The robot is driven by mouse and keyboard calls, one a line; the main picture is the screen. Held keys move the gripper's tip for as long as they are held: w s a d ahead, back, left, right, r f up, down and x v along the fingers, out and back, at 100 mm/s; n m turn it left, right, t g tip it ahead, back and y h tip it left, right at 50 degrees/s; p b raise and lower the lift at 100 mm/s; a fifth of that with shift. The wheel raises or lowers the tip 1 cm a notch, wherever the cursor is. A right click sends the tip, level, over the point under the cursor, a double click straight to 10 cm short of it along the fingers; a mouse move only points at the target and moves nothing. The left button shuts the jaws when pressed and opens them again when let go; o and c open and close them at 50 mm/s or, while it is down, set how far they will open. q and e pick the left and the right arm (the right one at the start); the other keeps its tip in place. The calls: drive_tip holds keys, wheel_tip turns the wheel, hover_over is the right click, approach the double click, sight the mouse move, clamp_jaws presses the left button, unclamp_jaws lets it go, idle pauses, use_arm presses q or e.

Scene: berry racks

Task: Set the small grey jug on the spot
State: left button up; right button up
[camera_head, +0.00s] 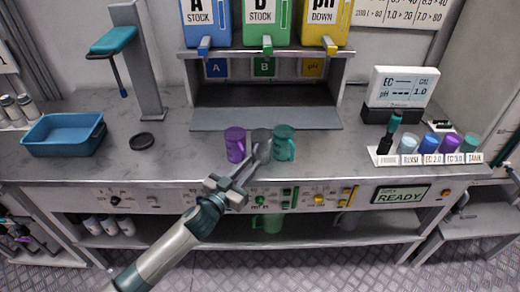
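A small grey jug (262,136) stands on the counter between a purple jug (235,143) and a teal-green jug (284,146). My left gripper (258,154) reaches up from below, with its fingertips at the front of the grey jug and hiding its lower part. I cannot tell whether the fingers are open or closed on it. A black round disc (141,141) lies flat and bare on the counter to the left; it may be the spot. My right gripper is not in view.
A blue basin (64,149) and a stand with a teal arm (137,65) are at the left. A grey mat (265,119) lies under the dispensers. A row of labelled cups (429,158) and a meter (398,92) are at the right. Counter (190,155) left of the jugs is clear.

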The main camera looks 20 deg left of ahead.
use_arm(q)
drive_tip(key=shift+c, duration=0.2)
clamp_jaws()
drive_tip(key=shift+r, duration=0.15)
wheel_tip(320, 180, up, 18)
drive_tip(key=b, duration=0.1)
idle(0.5)
idle(0.4)
